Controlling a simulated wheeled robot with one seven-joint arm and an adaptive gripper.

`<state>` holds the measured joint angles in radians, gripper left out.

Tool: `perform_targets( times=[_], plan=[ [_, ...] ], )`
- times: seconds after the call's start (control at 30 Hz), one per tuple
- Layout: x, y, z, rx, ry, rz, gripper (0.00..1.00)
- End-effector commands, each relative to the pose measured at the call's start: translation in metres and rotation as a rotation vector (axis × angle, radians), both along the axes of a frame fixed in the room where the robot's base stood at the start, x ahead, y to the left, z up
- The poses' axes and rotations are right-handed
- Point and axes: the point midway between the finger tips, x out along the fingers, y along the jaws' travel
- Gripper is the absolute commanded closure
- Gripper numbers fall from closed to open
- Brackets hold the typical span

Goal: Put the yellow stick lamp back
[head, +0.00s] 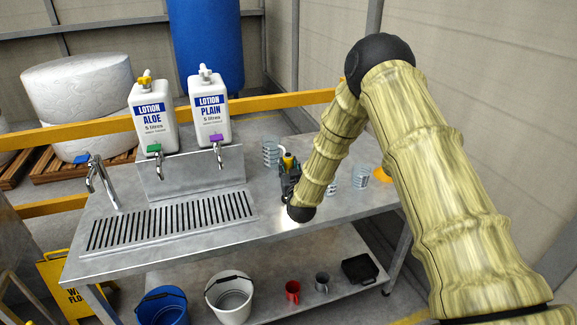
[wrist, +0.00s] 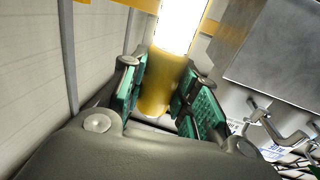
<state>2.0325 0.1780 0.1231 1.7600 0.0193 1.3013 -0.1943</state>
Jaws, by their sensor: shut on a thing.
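The yellow stick lamp (wrist: 158,88) is between the green pads of my gripper (wrist: 165,98) in the wrist view. Its yellow lower body is in the grip and its bright white lit part extends beyond the fingers. In the head view my gripper (head: 289,182) is over the right half of the steel bench, with a small yellow part of the lamp (head: 288,160) showing above it. The rest of the lamp is hidden there. I cannot tell whether the lamp touches the bench. An orange, low round thing (head: 384,175) sits at the bench's right, partly behind my arm.
Clear tumblers (head: 271,153) (head: 360,175) stand near the gripper on the steel bench (head: 235,238). Two lotion dispensers (head: 153,118) (head: 210,112) and a tap (head: 103,182) are at left. Buckets (head: 230,297), mugs (head: 292,291) and a black tray (head: 360,268) are below. The bench's front middle is clear.

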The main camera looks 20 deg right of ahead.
Motion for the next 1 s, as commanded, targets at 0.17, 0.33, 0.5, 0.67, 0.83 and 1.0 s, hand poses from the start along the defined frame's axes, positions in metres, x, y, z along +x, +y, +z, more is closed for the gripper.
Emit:
perform_targets(
  times=[0.17, 0.33, 0.5, 0.67, 0.83, 1.0],
  plan=[
    [0.001, 0.000, 0.001, 0.000, -0.002, 0.000, 1.00],
    [0.000, 0.000, -0.002, 0.000, 0.000, 0.000, 0.59],
    [0.000, 0.000, -0.002, 0.000, 0.000, 0.000, 0.48],
    [0.000, 0.000, -0.002, 0.000, 0.000, 0.000, 0.48],
    [-0.002, 0.000, 0.001, 0.000, 0.000, 0.000, 0.48],
    [-0.025, 0.004, -0.002, 0.000, 0.002, 0.001, 0.48]
  ],
)
